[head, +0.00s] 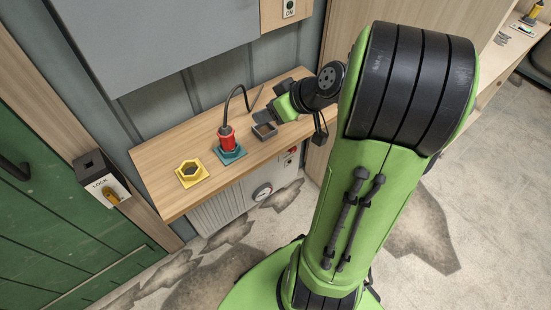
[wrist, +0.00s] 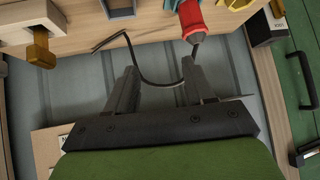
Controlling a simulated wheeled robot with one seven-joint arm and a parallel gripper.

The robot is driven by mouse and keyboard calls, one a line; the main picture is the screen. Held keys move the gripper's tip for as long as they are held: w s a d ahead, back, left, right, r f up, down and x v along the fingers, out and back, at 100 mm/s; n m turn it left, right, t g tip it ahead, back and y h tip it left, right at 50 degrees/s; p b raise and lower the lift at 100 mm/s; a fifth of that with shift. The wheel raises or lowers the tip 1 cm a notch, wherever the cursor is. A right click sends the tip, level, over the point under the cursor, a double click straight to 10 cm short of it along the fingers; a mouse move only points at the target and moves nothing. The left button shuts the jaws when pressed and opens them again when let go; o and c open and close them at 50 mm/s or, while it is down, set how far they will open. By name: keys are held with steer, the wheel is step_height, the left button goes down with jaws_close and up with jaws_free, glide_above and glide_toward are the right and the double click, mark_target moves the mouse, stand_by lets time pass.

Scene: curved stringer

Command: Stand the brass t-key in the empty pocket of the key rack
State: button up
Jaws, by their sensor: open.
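My gripper (head: 264,112) is over the back of the wooden shelf. The wrist view shows its two fingers (wrist: 158,78) apart, with only a dark cord visible behind the gap. A brass piece (wrist: 40,50), perhaps the t-key, sits in a cream block (wrist: 22,28) at the left of the wrist view. I cannot tell whether this block is the key rack. In the head view that area is hidden by my arm. Another brass-yellow piece (head: 113,194) is on the front of a box marked LOCK (head: 95,176), at the left, which has a dark opening on top.
The shelf (head: 165,150) holds a yellow hexagonal holder (head: 192,172), a red plug (head: 227,139) in a teal holder (head: 232,156), and an open grey holder (head: 265,131) near my gripper. A dark cord (head: 236,92) arches from the plug. The wall is close behind.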

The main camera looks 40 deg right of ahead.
steer(key=s+a+r+g+h, duration=0.1)
steer(key=s+a+r, duration=0.15)
steer(key=a, duration=0.25)
steer(key=s+a+r+g, duration=0.1)
steer(key=s+a, duration=0.3)
steer(key=a, duration=0.2)
steer(key=s+a+m+g+h, duration=0.1)
steer(key=s+a+m+h, duration=0.1)
steer(key=s, duration=0.9)
steer(key=shift+s+a+r+m, duration=0.2)
steer(key=shift+a+r+m, duration=0.05)
steer(key=shift+r+m, duration=0.15)
step_height(320, 180, up, 14)
steer(key=p, duration=1.3)
steer(key=shift+f, duration=0.15)
